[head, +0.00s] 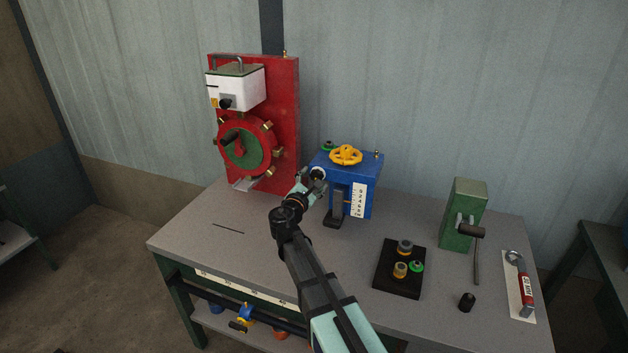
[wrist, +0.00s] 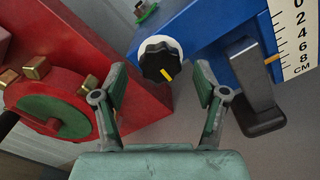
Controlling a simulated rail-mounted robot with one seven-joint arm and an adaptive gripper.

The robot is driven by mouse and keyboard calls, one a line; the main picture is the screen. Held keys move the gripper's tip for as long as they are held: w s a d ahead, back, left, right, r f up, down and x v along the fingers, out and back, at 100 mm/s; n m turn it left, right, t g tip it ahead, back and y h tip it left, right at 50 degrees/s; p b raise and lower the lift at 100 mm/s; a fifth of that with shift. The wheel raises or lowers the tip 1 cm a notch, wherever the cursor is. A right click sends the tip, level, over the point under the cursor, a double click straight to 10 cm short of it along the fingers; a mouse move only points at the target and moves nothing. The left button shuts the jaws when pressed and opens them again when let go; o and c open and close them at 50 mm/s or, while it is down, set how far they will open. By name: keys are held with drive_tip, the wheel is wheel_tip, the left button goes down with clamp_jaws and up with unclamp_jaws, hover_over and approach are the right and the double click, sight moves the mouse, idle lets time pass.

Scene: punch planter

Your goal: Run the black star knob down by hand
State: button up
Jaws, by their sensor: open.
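A black lobed knob (wrist: 158,62) with a yellow mark and a white collar sits on the left face of the blue box (wrist: 205,35) in the wrist view. In the head view, my gripper (head: 311,183) is at the left side of the blue box (head: 369,188) and mostly hides the knob, with the white collar showing. In the wrist view, my gripper (wrist: 160,85) is open, with one finger to each side of the knob in the picture. The fingers appear apart from the knob; the exact depth gap is unclear.
A red panel (head: 286,120) with a red wheel (head: 226,153) stands close on the left. The blue box carries a yellow handwheel (head: 346,155), a dark lever (wrist: 252,85) and a centimetre scale (head: 358,200). A black tray (head: 393,285) and a green block (head: 462,205) stand right.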

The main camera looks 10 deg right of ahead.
drive_tip(key=v, duration=1.1)
drive_tip(key=shift+s, duration=0.15)
drive_tip(key=v, duration=1.1)
drive_tip(key=shift+s, duration=0.35)
drive_tip(key=shift+a, duration=0.15)
